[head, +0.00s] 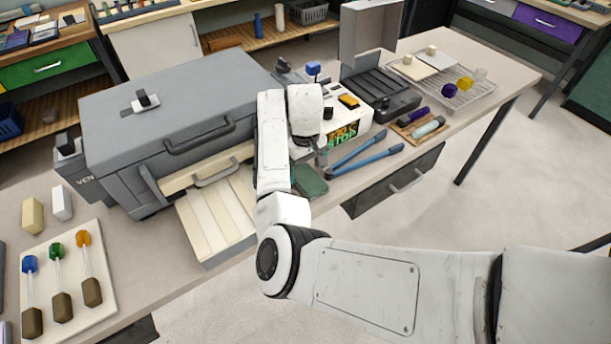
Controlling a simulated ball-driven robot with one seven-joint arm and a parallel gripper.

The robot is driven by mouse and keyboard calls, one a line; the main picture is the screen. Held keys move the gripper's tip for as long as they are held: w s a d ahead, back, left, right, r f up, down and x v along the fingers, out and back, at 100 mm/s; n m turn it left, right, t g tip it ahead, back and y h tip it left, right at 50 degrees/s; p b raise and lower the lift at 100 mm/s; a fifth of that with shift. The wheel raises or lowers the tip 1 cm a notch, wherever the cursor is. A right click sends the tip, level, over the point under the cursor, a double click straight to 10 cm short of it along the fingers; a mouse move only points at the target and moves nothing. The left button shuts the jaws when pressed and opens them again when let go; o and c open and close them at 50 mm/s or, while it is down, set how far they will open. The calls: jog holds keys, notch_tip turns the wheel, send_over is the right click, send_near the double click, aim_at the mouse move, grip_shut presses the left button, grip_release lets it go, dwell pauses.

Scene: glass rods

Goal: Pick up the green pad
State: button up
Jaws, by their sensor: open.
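The green pad (312,181) is a small dark green slab lying on the bench near its front edge. It lies between the grey kiln-like box and the blue-handled tool, and my arm hides its left part. My gripper (318,157) points down just beyond the pad and looks close above the bench. It is open, and I see nothing between its fingers. The fingers are small here, and I cannot tell whether they touch anything.
The blue-handled tool (362,157) lies just right of the pad. The grey box (180,115) with its open drawer (216,215) stands left. A printed white box (343,125) stands behind my gripper. A wooden tray (403,128) and a wire rack (480,99) are farther right.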

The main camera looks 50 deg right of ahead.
aim_at(306, 178)
jog(key=shift+f, duration=1.2)
jog(key=shift+c, duration=0.5)
jog(key=c, duration=1)
